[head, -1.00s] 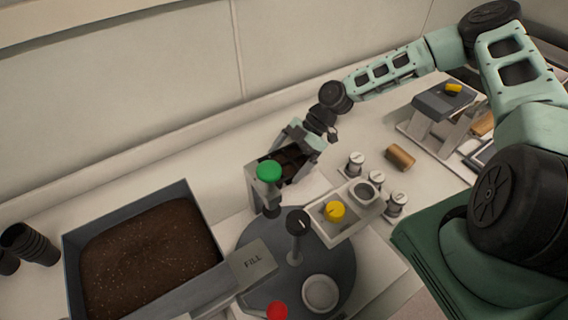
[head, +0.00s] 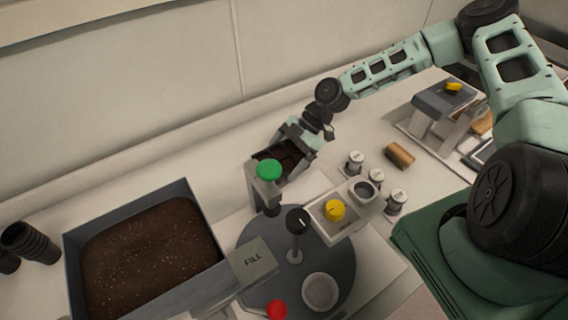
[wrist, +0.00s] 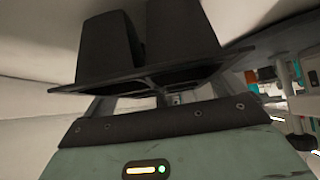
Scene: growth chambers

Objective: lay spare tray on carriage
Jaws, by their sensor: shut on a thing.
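My gripper (head: 301,137) is shut on the dark spare tray (head: 283,153) and holds it by its edge behind the green knob. In the wrist view the black tray (wrist: 150,80) fills the top, its rim at the jaws (wrist: 150,122) and its deep cells showing. The tray looks tilted in the head view, and its near side is partly hidden by the green-knobbed grey post (head: 268,190). I cannot pick out the carriage for certain; it may be hidden under or behind the tray. I cannot tell whether the tray touches anything below.
A soil bin (head: 70,262) stands at left beside a FILL plate (head: 253,261). A dark turntable (head: 335,262) is in front, with a black knob (head: 297,222) and red knob (head: 277,310). A pale box (head: 350,228) with a yellow knob and several small jars stand close on the right.

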